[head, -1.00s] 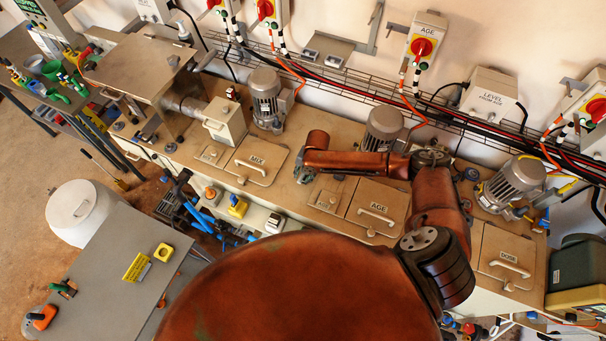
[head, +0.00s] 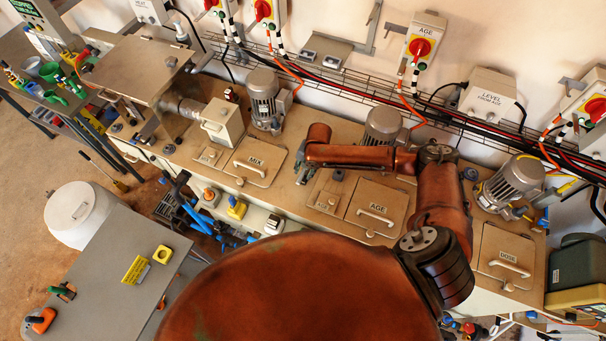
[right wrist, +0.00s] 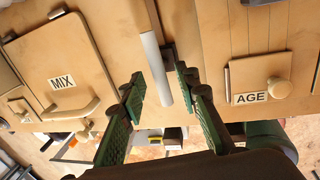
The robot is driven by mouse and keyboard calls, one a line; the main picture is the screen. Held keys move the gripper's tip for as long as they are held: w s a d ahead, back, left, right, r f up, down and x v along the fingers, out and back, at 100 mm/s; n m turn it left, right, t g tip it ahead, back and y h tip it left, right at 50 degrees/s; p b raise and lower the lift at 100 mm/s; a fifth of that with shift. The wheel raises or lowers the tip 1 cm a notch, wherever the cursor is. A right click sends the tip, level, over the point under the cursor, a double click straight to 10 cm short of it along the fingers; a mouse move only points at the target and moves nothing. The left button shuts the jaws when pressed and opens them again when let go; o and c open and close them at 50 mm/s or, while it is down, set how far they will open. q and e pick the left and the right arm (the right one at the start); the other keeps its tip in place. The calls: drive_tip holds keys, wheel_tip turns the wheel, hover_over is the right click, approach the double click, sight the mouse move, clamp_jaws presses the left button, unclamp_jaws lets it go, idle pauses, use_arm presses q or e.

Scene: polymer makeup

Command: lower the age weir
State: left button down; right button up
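My right arm reaches over the beige machine top, and my right gripper (head: 302,175) points down between the MIX lid (head: 257,162) and the AGE lid (head: 378,208). In the right wrist view the gripper (right wrist: 160,84) is open. A pale grey bar-shaped handle (right wrist: 152,62), apparently the age weir's, lies between its two green-padded fingers, with a gap on the left side; contact on the right is unclear. A small AGE cover with a round knob (right wrist: 280,88) is to the right. In the head view the gripper and forearm hide the handle. My left gripper is out of view.
The MIX lid also shows in the wrist view (right wrist: 65,65). Motors (head: 383,126) and a cable tray stand along the wall behind. The DOSE lid (head: 505,258) is to the right. A grey table (head: 120,275) stands at lower left.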

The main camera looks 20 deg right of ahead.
wheel_tip(320, 180, up, 8)
drive_tip(key=s+d, duration=0.1)
drive_tip(key=shift+r, duration=0.2)
drive_tip(key=shift+s+d, duration=0.1)
idle(0.4)
